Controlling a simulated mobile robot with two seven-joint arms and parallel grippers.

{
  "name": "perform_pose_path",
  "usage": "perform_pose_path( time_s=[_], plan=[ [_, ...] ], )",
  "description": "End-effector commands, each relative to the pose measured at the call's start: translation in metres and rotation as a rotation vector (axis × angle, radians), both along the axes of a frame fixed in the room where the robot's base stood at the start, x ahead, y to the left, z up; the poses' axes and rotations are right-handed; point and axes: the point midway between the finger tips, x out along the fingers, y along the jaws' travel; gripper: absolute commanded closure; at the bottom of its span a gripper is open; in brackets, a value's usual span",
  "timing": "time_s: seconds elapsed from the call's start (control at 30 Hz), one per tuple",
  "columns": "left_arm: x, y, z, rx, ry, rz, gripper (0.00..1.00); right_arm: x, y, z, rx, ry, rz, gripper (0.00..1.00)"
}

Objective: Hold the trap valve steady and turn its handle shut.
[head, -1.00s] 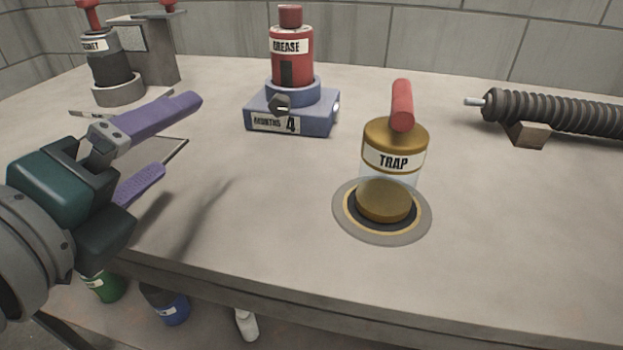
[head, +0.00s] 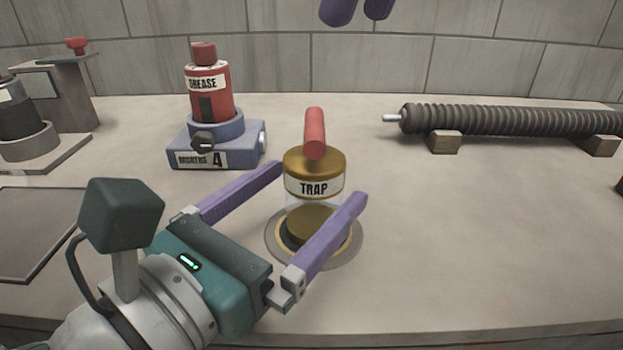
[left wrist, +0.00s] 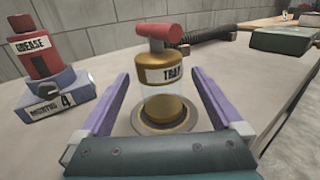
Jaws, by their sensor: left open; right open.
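The trap valve (head: 313,187) stands upright on a round grey base on the bench, with a brass top labelled TRAP, a clear middle and a brass lower part. Its red handle (head: 315,133) sits on top. My left gripper (head: 322,182) is open, with its purple fingers reaching toward the valve from the lower left, one on each side. In the left wrist view the valve (left wrist: 160,75) stands between and beyond the open fingers, apart from both. My right gripper (head: 356,8) shows only as two purple fingertips at the top edge, apart and empty, above the bench.
A red grease bottle (head: 208,88) on a blue base marked MONTHS 4 stands left of the valve. A black ribbed tube (head: 510,120) lies on wooden blocks (head: 445,141) at the back right. A dark device stands at far left.

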Motion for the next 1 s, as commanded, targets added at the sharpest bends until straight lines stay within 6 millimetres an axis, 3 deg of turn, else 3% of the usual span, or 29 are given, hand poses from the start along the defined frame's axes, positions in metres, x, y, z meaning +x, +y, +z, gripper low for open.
perform_pose_path(
  time_s=[0.2, 0.53, 1.0],
  plan=[
    [0.02, -0.013, 0.0, 0.0, 0.0, 0.001, 0.0, 0.0, 0.0, 0.0, 0.0, 0.0, 0.0, 0.5],
    [0.022, -0.015, 0.0, 0.0, 0.0, 0.001, 0.0, 0.0, 0.0, 0.0, 0.0, 0.0, 0.0, 0.5],
    [0.022, -0.015, 0.0, -0.001, 0.001, 0.001, 0.53, 0.0, 0.0, 0.0, 0.0, 0.0, 0.0, 0.5]
  ],
)
